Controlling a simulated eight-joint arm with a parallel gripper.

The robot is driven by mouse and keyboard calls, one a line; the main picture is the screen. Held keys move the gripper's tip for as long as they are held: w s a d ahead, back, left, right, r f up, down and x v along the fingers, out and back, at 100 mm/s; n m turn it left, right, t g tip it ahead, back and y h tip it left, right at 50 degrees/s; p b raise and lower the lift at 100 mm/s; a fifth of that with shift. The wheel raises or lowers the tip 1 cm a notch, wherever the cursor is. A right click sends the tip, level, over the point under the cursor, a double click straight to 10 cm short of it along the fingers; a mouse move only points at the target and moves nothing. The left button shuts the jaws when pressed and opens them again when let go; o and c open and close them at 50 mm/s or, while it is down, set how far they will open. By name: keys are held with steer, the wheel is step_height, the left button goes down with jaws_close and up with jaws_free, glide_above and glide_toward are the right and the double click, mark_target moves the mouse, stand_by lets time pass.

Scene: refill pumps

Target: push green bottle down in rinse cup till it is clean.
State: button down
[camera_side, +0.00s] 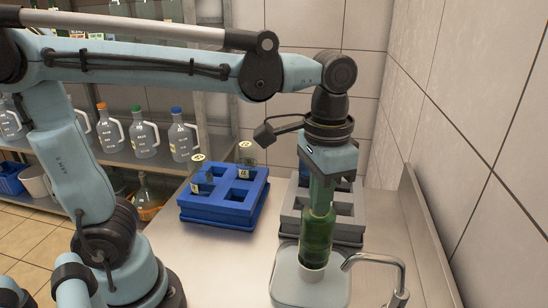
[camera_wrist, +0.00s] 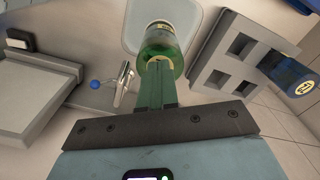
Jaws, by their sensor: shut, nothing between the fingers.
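The green bottle (camera_side: 316,236) stands upright, upside up or down I cannot tell, at the grey basin (camera_side: 285,280) in the side view. Its lower end meets a small pale rinse cup (camera_side: 312,266); how deep it sits is hidden. In the wrist view the bottle (camera_wrist: 160,42) is beyond my fingertips, against the pale basin (camera_wrist: 196,20). My gripper (camera_side: 320,203) points down over the bottle. In the wrist view my gripper (camera_wrist: 158,68) has its green fingers together, with nothing between them. The tips are at or just above the bottle; contact is unclear.
A metal tap (camera_side: 380,270) curves in beside the basin on the right. A grey rack (camera_side: 345,225) stands close behind the bottle, and a blue rack (camera_side: 225,200) with bottles is to the left. A tiled wall bounds the right side.

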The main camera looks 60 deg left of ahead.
steer(key=shift+r, duration=1.95)
steer(key=shift+f, duration=2.5)
steer(key=shift+r, duration=2.5)
